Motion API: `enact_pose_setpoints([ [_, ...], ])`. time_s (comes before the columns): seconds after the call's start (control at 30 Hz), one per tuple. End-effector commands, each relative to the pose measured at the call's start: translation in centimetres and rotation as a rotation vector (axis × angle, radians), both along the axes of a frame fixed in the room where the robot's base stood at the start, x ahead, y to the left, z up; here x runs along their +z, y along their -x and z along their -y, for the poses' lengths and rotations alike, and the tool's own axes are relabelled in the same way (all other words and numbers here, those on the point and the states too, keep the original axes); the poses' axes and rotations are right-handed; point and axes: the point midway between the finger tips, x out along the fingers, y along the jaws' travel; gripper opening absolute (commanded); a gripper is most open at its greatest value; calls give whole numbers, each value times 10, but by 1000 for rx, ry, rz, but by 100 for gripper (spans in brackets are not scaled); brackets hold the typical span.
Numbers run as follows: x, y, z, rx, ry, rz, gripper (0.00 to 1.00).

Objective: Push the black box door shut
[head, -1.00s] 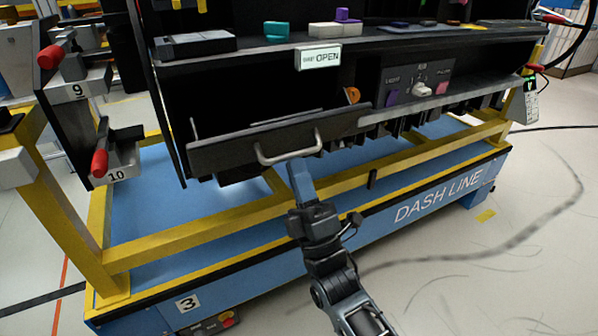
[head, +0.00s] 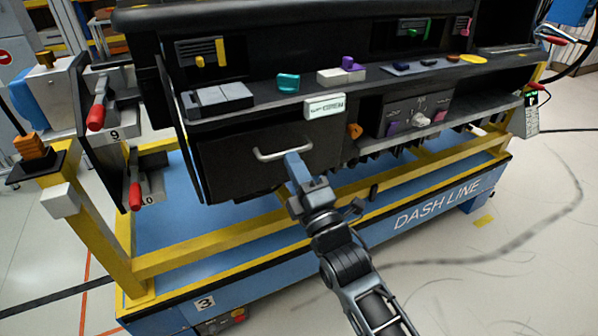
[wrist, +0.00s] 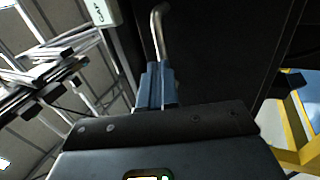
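The black box door (head: 235,168) stands upright across the box opening on the left of the dashboard in the head view. It looks closed or nearly so; I cannot tell whether it is fully flush. Its pale bar handle (head: 268,156) is near the door's top middle. My gripper (head: 292,160) is at the right end of the handle, against or very close to the door. In the wrist view my gripper's blue fingers (wrist: 156,86) are together, with the handle (wrist: 158,32) just beyond their tips. The box interior is hidden.
A small white sign (head: 325,106) hangs above the door; its text is blurred. A control panel (head: 418,114) with a knob is to the right. A yellow rail (head: 230,244) runs below the door. Red-handled levers (head: 97,115) stand at the left.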

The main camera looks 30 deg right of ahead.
Motion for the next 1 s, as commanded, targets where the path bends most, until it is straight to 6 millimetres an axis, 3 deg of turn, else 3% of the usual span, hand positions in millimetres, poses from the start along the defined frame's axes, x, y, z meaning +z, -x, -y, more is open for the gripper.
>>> enact_pose_setpoints([
  [0.4,10,-13,0,0,0,4,0],
  [1.0,10,-13,0,1,0,5,0],
])
